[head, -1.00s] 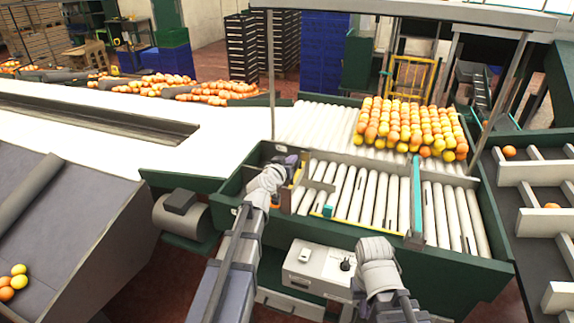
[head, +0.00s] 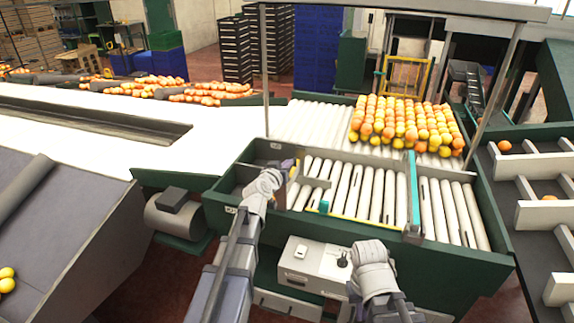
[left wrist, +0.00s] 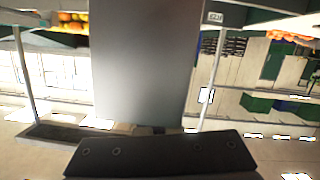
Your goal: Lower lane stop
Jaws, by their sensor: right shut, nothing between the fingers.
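In the left wrist view a broad grey panel (left wrist: 145,65) fills the middle above a dark bar; the fingertips cannot be made out. I cannot tell for sure which part is the lane stop. A teal upright bar (head: 414,190) divides the rollers, and a yellow strip with a small teal block (head: 324,206) runs along their front. My right gripper (head: 372,252) is shut and empty in front of the bed.
Many oranges and yellow fruit (head: 400,122) lie on the rollers behind the lanes. The front rollers (head: 360,190) are bare. A green frame wall (head: 440,255) edges the bed. A white control box (head: 308,265) stands between my arms. A conveyor with white dividers (head: 545,215) is at the right.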

